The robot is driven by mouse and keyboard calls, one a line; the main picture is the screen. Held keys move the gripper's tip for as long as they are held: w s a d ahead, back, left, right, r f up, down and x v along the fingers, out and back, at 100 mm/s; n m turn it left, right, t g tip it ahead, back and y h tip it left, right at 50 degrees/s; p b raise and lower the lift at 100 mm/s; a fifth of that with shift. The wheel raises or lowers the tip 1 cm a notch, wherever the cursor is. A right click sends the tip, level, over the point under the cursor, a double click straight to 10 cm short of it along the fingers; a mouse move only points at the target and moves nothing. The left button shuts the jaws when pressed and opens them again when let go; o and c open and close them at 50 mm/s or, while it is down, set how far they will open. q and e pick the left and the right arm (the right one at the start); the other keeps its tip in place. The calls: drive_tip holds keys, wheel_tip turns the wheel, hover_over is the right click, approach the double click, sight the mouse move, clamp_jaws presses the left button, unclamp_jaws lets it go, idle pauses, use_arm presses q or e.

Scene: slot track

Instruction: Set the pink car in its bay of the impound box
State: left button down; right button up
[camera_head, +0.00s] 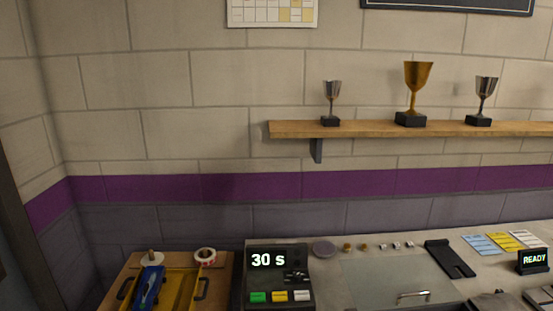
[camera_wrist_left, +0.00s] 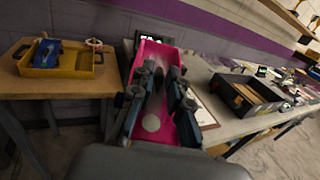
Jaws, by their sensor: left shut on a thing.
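The pink car (camera_wrist_left: 153,55) fills the middle of the left wrist view, seen very close. My left gripper (camera_wrist_left: 160,85) is shut on it, with the dark fingers in front of the pink body. A yellow box (camera_head: 183,291) with dark handles stands at the lower left of the head view. A blue car (camera_head: 148,287) sits in its left part, and the right part looks empty. The yellow box also shows in the left wrist view (camera_wrist_left: 75,66). No label marks it as the impound box. My right gripper is in neither view.
The yellow box stands on a wooden table (camera_wrist_left: 60,88), left of the long grey bench (camera_wrist_left: 225,125). A tape roll (camera_head: 205,255) is at its back. A black timer (camera_head: 277,284) reads 30 s. A black open box (camera_wrist_left: 262,108) sits on the bench.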

use_arm(q)
drive_tip(key=shift+s+d+r, duration=0.15)
drive_tip(key=shift+s+d, duration=0.05)
drive_tip(key=shift+d, duration=0.05)
drive_tip(key=shift+w+a+n+y, duration=0.2)
drive_tip(key=shift+n+y, duration=0.1)
drive_tip(key=shift+y, duration=0.2)
drive_tip(key=shift+r, duration=0.1)
drive_tip(key=shift+y, duration=0.3)
drive_tip(key=shift+w+a+r+n+t+y, duration=0.15)
drive_tip(key=shift+w+r+n+t+y, duration=0.1)
drive_tip(key=shift+n+y, duration=0.55)
drive_tip(key=shift+w+a+r+n+t+y, duration=0.2)
drive_tip(key=shift+n+y, duration=0.4)
drive_tip(key=shift+y, duration=0.4)
drive_tip(key=shift+f+y, duration=0.1)
drive_tip(key=shift+y, duration=0.3)
drive_tip(key=shift+f+b, duration=0.85)
drive_tip(key=shift+b, duration=0.1)
drive_tip(key=shift+a, duration=0.1)
